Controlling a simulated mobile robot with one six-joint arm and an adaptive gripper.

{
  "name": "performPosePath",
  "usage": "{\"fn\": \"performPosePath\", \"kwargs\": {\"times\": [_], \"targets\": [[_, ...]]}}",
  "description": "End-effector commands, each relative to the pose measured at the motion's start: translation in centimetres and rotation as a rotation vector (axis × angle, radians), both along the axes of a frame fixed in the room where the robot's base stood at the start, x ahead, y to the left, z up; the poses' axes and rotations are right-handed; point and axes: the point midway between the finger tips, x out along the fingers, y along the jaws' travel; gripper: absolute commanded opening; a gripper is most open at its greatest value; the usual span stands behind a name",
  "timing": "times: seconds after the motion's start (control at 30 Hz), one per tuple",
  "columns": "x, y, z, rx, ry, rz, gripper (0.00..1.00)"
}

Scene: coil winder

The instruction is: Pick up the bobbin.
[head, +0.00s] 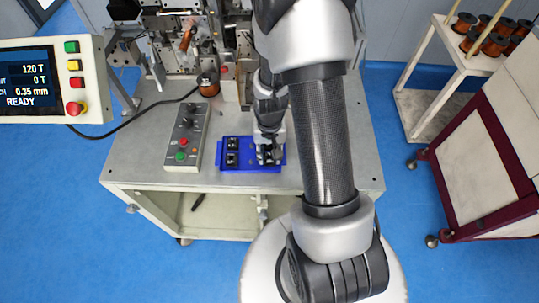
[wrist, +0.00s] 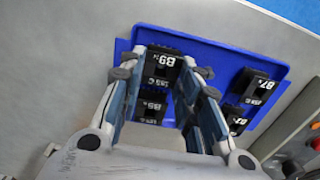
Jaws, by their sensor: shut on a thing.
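A blue tray (head: 250,143) lies on the grey bench and holds several black bobbins with white lettering. My gripper (head: 269,155) reaches down over the tray's right part in the head view. In the wrist view my gripper (wrist: 164,72) is shut on a black bobbin (wrist: 158,64), with one finger on each side of it. I cannot tell whether this bobbin is clear of the tray. Another bobbin (wrist: 151,106) shows between the fingers, nearer the palm. Two more bobbins, one far (wrist: 251,86) and one near (wrist: 237,116), sit on the tray's right side.
A control box (head: 186,138) with buttons stands left of the tray. The winding machine (head: 200,40) is at the back of the bench. A display panel (head: 50,80) is at left. A cart with copper spools (head: 490,42) stands at right.

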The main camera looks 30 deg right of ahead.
Motion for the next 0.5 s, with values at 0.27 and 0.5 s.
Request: {"fn": "performPosePath", "kwargs": {"times": [0.27, 0.5], "targets": [[0.1, 0.0, 2.8, -0.001, -0.004, 0.0, 0.22], [0.2, 0.0, 9.4, -0.002, -0.008, 0.0, 0.22]]}}
